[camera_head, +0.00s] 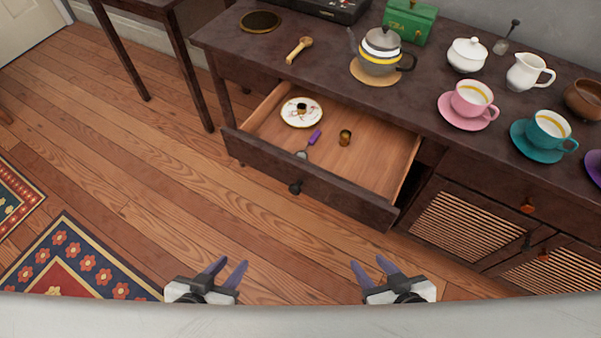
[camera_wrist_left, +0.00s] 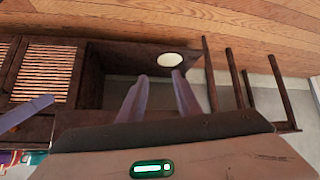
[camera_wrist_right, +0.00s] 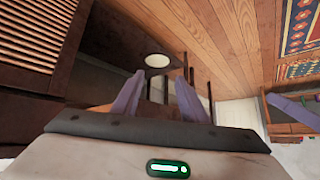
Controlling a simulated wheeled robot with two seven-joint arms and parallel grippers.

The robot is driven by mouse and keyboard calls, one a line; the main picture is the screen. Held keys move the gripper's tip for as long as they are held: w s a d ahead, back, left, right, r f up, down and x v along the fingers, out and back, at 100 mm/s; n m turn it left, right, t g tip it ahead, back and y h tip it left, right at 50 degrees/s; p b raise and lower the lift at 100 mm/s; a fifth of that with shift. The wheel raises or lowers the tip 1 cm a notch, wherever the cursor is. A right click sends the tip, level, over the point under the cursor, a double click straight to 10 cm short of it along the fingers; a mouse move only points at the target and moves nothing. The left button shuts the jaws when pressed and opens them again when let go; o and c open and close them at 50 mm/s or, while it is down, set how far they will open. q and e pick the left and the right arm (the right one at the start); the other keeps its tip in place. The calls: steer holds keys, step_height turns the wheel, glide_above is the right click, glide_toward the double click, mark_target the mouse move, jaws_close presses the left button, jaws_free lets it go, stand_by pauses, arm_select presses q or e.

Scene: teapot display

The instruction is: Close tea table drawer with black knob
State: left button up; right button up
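The drawer (camera_head: 347,196) of the dark wood tea table (camera_head: 425,93) is pulled well out, with its pale wooden inside showing. Its black knob (camera_head: 295,187) sits on the outer face of the front panel, left of the middle. My left gripper (camera_head: 228,263) is open and empty, in front of the drawer, below and left of the knob in the head view. My right gripper (camera_head: 371,264) is open and empty, below and right of the knob. Both are apart from the drawer. Their fingers also show spread in the left wrist view (camera_wrist_left: 160,78) and right wrist view (camera_wrist_right: 161,76).
The drawer holds a plate (camera_head: 301,113), a purple-handled utensil (camera_head: 314,138) and a small amber jar (camera_head: 345,138). A teapot (camera_head: 380,52), pink cup (camera_head: 471,98) and teal cup (camera_head: 547,131) stand on top. An orange-knobbed drawer (camera_head: 494,201) is shut at right. Floor before the drawer is clear.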

steer(key=shift+s+f, duration=0.2)
steer(key=shift+s, duration=0.05)
